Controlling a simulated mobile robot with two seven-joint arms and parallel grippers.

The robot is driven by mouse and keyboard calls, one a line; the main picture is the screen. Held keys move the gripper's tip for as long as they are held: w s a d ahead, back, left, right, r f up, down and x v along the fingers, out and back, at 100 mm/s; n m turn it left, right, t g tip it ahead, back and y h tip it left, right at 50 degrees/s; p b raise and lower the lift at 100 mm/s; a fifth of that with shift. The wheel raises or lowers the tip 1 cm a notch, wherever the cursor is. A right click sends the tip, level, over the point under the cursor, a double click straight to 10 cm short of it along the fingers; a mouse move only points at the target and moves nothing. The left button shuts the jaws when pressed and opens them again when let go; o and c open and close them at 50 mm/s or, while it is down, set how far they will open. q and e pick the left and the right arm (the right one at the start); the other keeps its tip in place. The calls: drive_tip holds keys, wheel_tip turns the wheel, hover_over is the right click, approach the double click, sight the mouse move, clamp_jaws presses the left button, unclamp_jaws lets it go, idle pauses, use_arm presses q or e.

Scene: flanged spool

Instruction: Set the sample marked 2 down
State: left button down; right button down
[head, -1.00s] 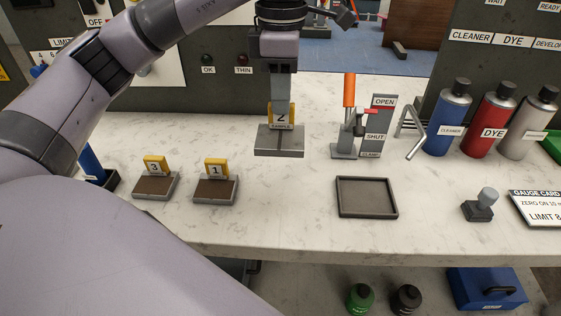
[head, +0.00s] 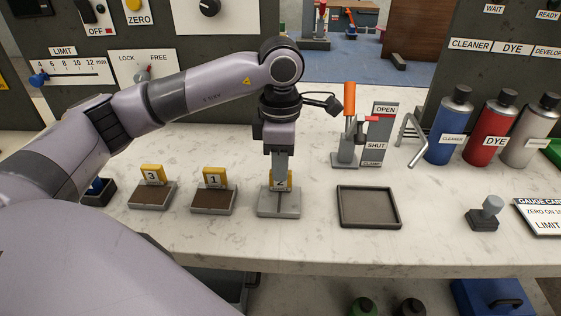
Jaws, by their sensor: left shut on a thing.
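The sample marked 2 (head: 279,206) has a grey base and an upright yellow tag, partly hidden by my fingers. My left gripper (head: 280,174) points straight down and is shut on its tag. The base is level and at or very near the white counter, to the right of sample 1 (head: 213,199); I cannot tell for sure that it touches. Sample 1 and sample 3 (head: 152,193) stand on the counter with brown tops and yellow tags. My right gripper is not in view.
An empty dark tray (head: 369,207) lies right of sample 2. Behind it stands a clamp with an orange handle (head: 349,97). Spray bottles (head: 449,125) and a small stamp-like tool (head: 485,213) are further right. The counter's front edge is close in front of the samples.

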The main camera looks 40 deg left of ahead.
use_arm(q)
drive_tip(key=shift+r, duration=0.1)
drive_tip(key=c, duration=1.1)
unclamp_jaws()
wheel_tip(320, 180, up, 12)
drive_tip(key=p, duration=0.1)
